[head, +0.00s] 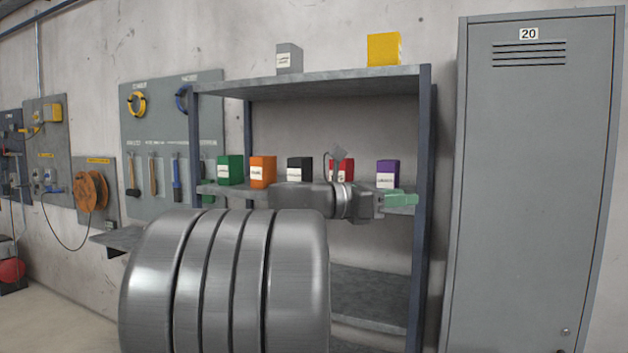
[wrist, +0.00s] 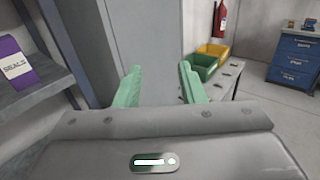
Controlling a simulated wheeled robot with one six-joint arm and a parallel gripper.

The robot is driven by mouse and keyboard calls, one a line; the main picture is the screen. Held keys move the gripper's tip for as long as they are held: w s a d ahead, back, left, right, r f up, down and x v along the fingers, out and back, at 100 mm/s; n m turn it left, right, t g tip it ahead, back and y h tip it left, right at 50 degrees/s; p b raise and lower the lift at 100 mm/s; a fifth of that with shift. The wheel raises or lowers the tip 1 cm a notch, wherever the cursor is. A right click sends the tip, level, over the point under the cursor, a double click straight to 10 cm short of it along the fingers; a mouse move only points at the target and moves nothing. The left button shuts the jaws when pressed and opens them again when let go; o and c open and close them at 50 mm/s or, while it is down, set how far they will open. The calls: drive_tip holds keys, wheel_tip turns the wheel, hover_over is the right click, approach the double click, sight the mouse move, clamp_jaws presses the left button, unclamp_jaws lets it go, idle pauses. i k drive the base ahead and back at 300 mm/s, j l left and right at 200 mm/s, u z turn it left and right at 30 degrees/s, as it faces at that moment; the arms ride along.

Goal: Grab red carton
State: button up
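The red carton (head: 345,168) stands on the middle shelf of the rack, between a black carton (head: 299,168) and a purple carton (head: 388,174). My arm's wrist part hides some of its front. My gripper (head: 408,200) is in front of the shelf's right end, below the purple carton, and points right. In the wrist view, its two green fingers (wrist: 158,88) are apart with nothing between them. The purple carton also shows at the left edge of the wrist view (wrist: 18,62). The red carton is not in the wrist view.
Green (head: 230,170) and orange (head: 263,171) cartons stand farther left on the shelf. Grey (head: 289,58) and yellow (head: 384,49) cartons are on top. A rack post (head: 420,200) and a grey locker (head: 535,180) are at the right. Bins (wrist: 208,62) sit on a bench.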

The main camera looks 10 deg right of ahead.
sight(347, 167)
drive_tip(key=i+l+u, duration=0.15)
drive_tip(key=l+u, duration=0.15)
drive_tip(key=u, duration=0.2)
drive_tip(key=l+u, duration=0.35)
drive_tip(key=u, duration=0.15)
drive_tip(key=i+l+u, duration=0.1)
drive_tip(key=l+u, duration=0.4)
drive_tip(key=l, duration=0.45)
drive_tip(key=k+l+u, duration=0.15)
drive_tip(key=l, duration=0.8)
